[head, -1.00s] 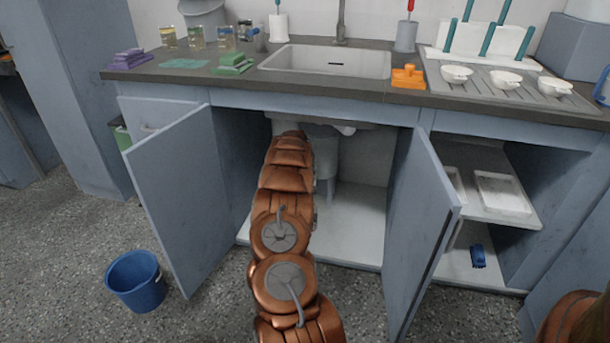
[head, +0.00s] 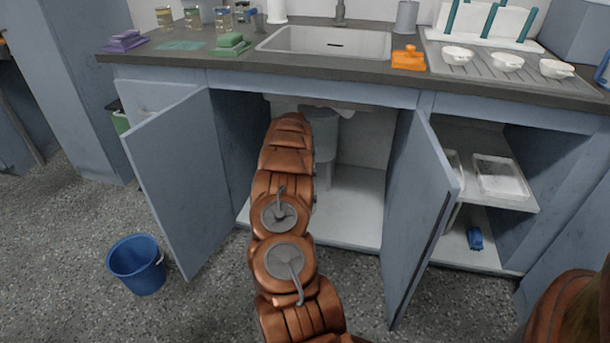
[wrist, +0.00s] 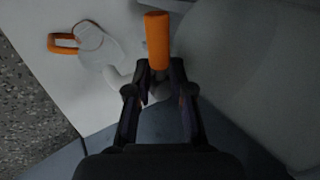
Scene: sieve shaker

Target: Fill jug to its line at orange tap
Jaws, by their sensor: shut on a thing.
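In the wrist view, my gripper (wrist: 159,84) is shut on the orange tap's handle (wrist: 157,42), an orange bar that sticks out past the fingertips. The pale tap body (wrist: 157,88) shows only partly between and beside the fingers. A pale jug (wrist: 97,46) with an orange handle (wrist: 62,44) stands to the left on the white cabinet floor, close to the tap's pale outlet. Its line and the level inside cannot be made out. In the head view, my arm reaches into the open cupboard under the sink and hides the gripper, tap and jug.
Open cupboard doors flank my arm, left (head: 170,185) and right (head: 425,220). A grey pipe (head: 325,145) hangs under the sink (head: 325,42). A blue bucket (head: 137,265) stands on the floor at left. Shelves with a clear tray (head: 500,178) are at right.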

